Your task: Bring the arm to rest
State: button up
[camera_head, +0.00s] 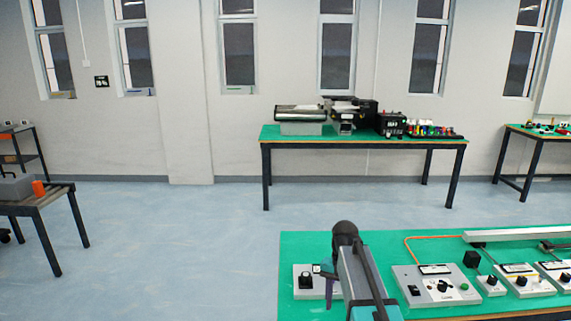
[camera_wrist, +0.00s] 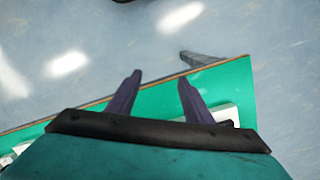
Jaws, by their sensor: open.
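My gripper shows in the wrist view (camera_wrist: 158,82) with its two dark fingers spread apart and nothing between them. It points over the edge of the green table top (camera_wrist: 75,116), with blue floor beyond. In the head view my arm reaches over the left part of the near green table (camera_head: 300,246). The fingers are mostly hidden there behind my arm; one dark finger tip shows near a grey control box (camera_head: 301,287). Whether anything touches that box cannot be told.
A control panel with a knob (camera_head: 437,286) and smaller boxes (camera_head: 491,286) stand right of my arm. A conveyor bar (camera_head: 515,234) lies behind them. A far green table (camera_head: 290,134) carries machines. A rack table (camera_head: 42,202) stands at left. The floor (camera_head: 170,240) between is clear.

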jog(key=s+f+g, duration=0.2)
jog(key=s+f, duration=0.7)
jog(key=f, duration=0.5)
jog(key=s+f+n+g, duration=0.1)
jog(key=s+f+n, duration=0.2)
jog(key=s+f, duration=0.8)
jog(key=s+f+n+g, duration=0.1)
jog(key=s+f+n, duration=0.1)
jog(key=s+f, duration=1)
jog(key=shift+s+f+n, duration=0.3)
jog(key=shift+s+n, duration=0.1)
jog(key=shift+s, duration=3.2)
